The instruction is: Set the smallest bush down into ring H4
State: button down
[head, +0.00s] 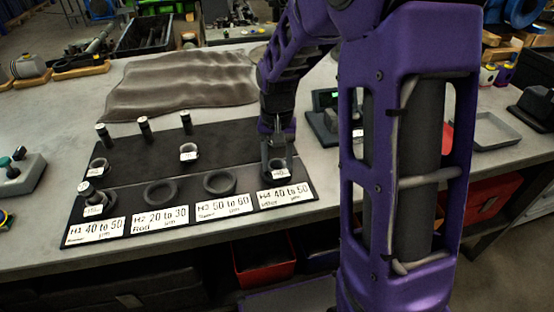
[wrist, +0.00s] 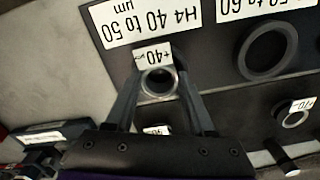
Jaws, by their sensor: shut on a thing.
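My gripper (wrist: 157,85) is shut on a small metal bush (wrist: 158,82) whose tag seems to read +40. In the head view the gripper (head: 279,160) is low over the mat just behind the H4 label (head: 286,194), with the tagged bush (head: 280,173) between its fingers. The H4 label also shows in the wrist view (wrist: 150,18). Ring H4 is hidden under the bush and fingers. I cannot tell whether the bush is inside the ring or above it.
Empty dark rings stand at H2 (head: 160,192) and H3 (head: 219,183). Another tagged bush (wrist: 292,117) sits behind. A tagged part (head: 92,199) stands at H1. Several dark pins (head: 144,130) stand at the back of the black mat (head: 235,150).

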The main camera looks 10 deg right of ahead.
jog(key=shift+f, duration=0.2)
dwell(0.7)
jog(key=shift+c, duration=1.1)
grip_release()
jog(key=shift+o, duration=0.2)
jog(key=shift+s, duration=0.1)
jog(key=shift+d+f, duration=0.1)
jog(key=shift+d, duration=0.05)
notch_tip(320, 180, up, 18)
jog(key=p, duration=0.2)
jog(key=shift+a+p, duration=0.25)
jog(key=shift+p, duration=0.05)
jog(key=shift+f, duration=0.1)
